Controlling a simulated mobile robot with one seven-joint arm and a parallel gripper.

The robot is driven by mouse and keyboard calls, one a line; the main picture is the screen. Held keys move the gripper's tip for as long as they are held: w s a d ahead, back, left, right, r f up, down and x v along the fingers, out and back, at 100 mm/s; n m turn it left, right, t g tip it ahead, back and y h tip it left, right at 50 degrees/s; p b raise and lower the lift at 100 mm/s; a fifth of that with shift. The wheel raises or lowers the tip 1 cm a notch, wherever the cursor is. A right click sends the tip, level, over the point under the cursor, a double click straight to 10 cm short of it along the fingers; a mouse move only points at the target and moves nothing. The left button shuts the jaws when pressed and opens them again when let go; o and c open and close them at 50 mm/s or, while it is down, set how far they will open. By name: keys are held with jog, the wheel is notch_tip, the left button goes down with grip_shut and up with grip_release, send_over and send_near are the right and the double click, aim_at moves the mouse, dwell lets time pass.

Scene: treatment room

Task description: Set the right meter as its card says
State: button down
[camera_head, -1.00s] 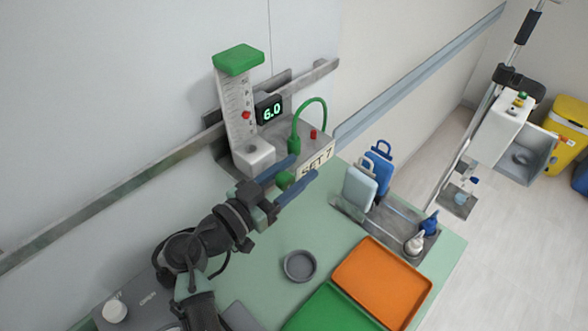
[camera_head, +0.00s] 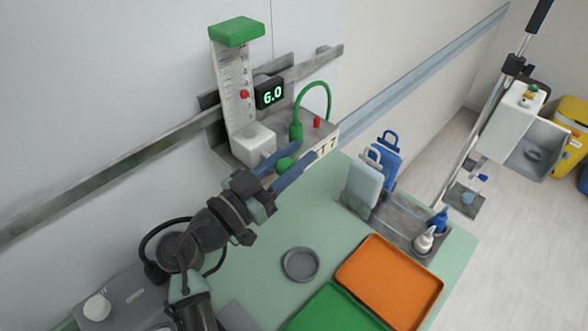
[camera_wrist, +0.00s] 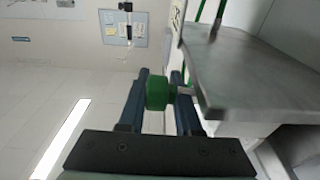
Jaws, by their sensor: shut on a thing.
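The meter (camera_head: 236,85) has a clear scaled tube with a green cap, fixed to the wall rail. A red marker (camera_head: 245,94) sits in the tube. Its display (camera_head: 270,93) reads 6.0. The card (camera_head: 324,148) below it shows "T 7"; its left part is hidden behind my finger. A green knob (camera_head: 285,164) sticks out from the meter's front and also shows in the wrist view (camera_wrist: 159,94). My gripper (camera_head: 306,151) has its blue fingers on either side of this knob and is shut on it.
A grey bracket (camera_wrist: 262,78) lies close beside my fingers in the wrist view. A green hose (camera_head: 318,86) loops at the meter's right. A round grey dish (camera_head: 300,264), an orange tray (camera_head: 433,291) and a rack with bottles (camera_head: 400,234) stand on the green table.

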jog(key=shift+s+d+f, duration=0.1)
jog(key=shift+d, duration=0.15)
jog(key=c, duration=1)
grip_release()
jog(key=shift+o, duration=1.4)
jog(key=shift+s, duration=0.1)
jog(key=shift+a, duration=0.25)
jog(key=r+b+v, duration=0.1)
jog(key=b+v, duration=0.1)
jog(key=v, duration=0.5)
jog(key=shift+s+f+b, duration=0.2)
jog(key=shift+f+b, duration=0.15)
jog(key=shift+f, duration=0.1)
